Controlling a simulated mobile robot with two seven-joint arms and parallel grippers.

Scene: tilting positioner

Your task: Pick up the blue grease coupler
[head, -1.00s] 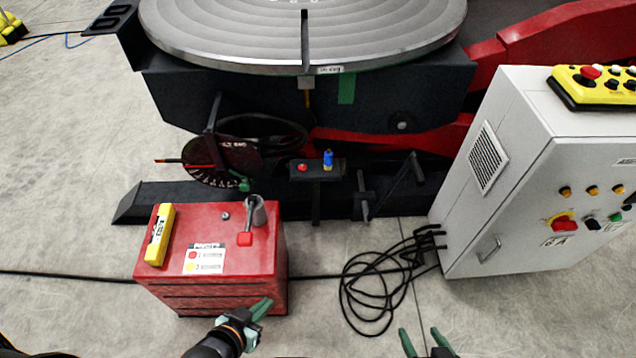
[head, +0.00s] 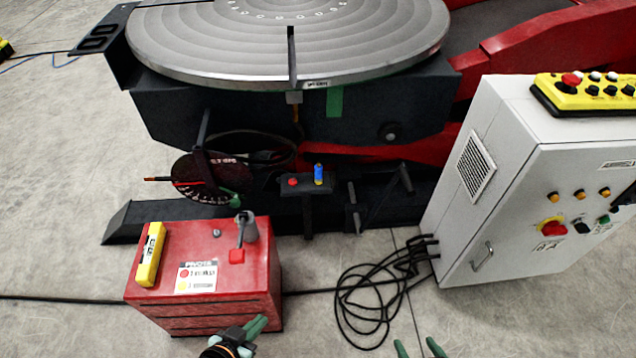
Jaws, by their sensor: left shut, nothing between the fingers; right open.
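The blue grease coupler (head: 319,174) stands upright on a small dark bracket shelf (head: 308,188) in front of the positioner, beside a red knob (head: 293,182). My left gripper (head: 256,326) is shut and empty at the bottom, in front of the red cabinet. My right gripper (head: 416,348) is open and empty at the bottom edge, with only its green fingertips showing. Both grippers are well apart from the coupler, nearer to me.
A red tool cabinet (head: 205,309) with a yellow level (head: 150,255) on it stands at the left front. A grey control cabinet (head: 503,180) stands at the right. Coiled black cables (head: 372,305) lie on the floor between. The round positioner table (head: 290,45) overhangs behind.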

